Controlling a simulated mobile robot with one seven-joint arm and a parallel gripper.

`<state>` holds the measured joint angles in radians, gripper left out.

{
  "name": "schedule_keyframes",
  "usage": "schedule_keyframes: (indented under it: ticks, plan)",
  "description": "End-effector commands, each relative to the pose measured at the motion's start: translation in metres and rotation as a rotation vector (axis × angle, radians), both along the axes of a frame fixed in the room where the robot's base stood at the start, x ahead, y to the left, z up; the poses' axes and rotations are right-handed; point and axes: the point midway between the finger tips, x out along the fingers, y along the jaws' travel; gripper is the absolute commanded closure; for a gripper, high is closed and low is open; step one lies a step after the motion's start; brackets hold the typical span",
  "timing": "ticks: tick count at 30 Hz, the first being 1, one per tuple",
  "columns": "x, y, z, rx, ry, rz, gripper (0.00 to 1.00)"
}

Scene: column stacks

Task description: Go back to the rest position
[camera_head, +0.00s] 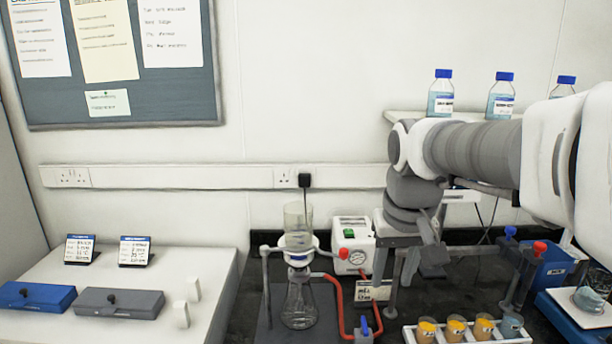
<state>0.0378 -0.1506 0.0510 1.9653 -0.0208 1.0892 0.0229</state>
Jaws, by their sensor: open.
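My gripper (394,278) hangs below my wrist right of the middle, its fingers pointing down and apart, with nothing seen between them. It is in front of the dark worktop, to the right of the white pump box (352,240) and above and behind the tray of jars (410,335). My arm reaches in from the right edge and covers part of the wall and shelf. The fingertips are small and partly merge with the dark background.
A glass funnel (298,222) on a flask (299,303) stands left of my gripper, with red tubing (338,300) close by. A blue box (553,268) and a dish (589,299) are at right. Bottles (441,94) stand on a shelf. Cases (118,303) lie on the white bench.

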Motion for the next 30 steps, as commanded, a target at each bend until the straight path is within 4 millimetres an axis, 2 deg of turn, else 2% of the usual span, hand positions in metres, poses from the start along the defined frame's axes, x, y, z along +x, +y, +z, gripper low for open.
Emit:
schedule_keyframes:
  ticks: [1, 9, 15, 21, 30]
  plan:
    - [-0.016, 0.000, 0.003, 0.000, -0.025, 0.001, 0.55]
    - [-0.088, -0.001, -0.005, 0.007, -0.146, 0.003, 0.55]
    - [-0.128, -0.001, -0.021, 0.015, -0.219, 0.005, 0.55]
    - [-0.143, -0.001, -0.031, 0.021, -0.253, 0.008, 0.55]
    - [-0.145, -0.001, -0.032, 0.022, -0.254, 0.007, 0.55]
